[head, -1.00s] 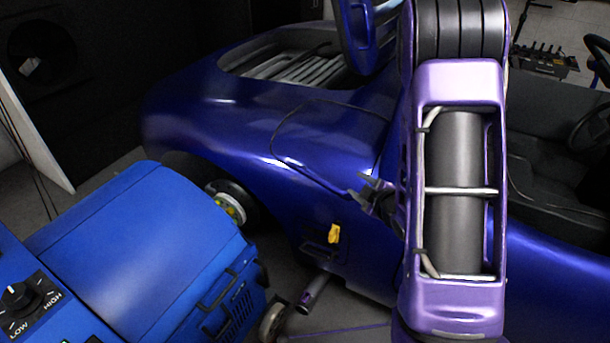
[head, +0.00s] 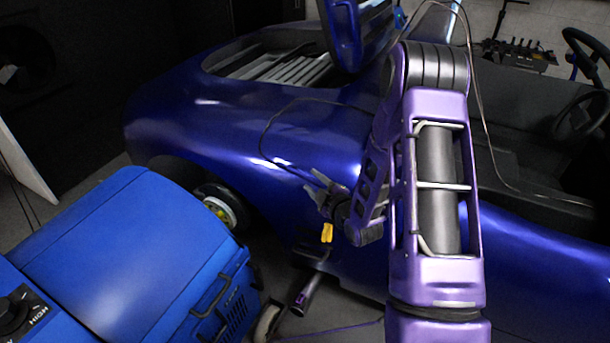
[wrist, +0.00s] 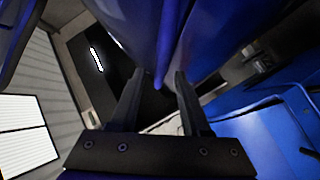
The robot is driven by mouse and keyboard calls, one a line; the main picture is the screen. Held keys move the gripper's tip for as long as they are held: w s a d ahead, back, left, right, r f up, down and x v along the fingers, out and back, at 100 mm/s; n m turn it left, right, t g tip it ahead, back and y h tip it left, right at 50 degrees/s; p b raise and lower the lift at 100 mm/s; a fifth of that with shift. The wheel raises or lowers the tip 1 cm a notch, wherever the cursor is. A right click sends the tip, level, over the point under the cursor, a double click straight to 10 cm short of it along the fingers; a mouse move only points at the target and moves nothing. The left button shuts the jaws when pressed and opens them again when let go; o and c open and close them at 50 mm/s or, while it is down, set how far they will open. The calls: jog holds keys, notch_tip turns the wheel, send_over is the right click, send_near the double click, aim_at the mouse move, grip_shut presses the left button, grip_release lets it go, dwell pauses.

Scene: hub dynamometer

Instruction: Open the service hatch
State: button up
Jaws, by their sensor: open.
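A yellow latch-like piece (head: 327,232) shows on the lower side of the blue car body (head: 250,125), beside a small dark framed fitting (head: 308,248). I cannot tell for sure whether this is the service hatch; its outline is partly hidden and dark. My gripper (head: 318,187) is in front of the car's side, just above and slightly left of the yellow piece, with its fingers spread and nothing held. In the wrist view my gripper (wrist: 158,80) has two separated dark fingers, with blue bodywork (wrist: 160,40) beyond them. The yellow piece does not show there.
A large blue machine (head: 140,240) with side handles stands at the left, close to the car's wheel (head: 222,205). A raised blue panel (head: 355,30) stands above the car. A thin dark cable (head: 265,135) loops over the bodywork. A small tube (head: 305,295) lies low near the floor.

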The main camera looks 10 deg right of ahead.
jog(key=x, duration=0.5)
jog(key=shift+w+a+f, duration=0.15)
jog(key=shift+w, duration=0.2)
grip_shut()
dwell(1.1)
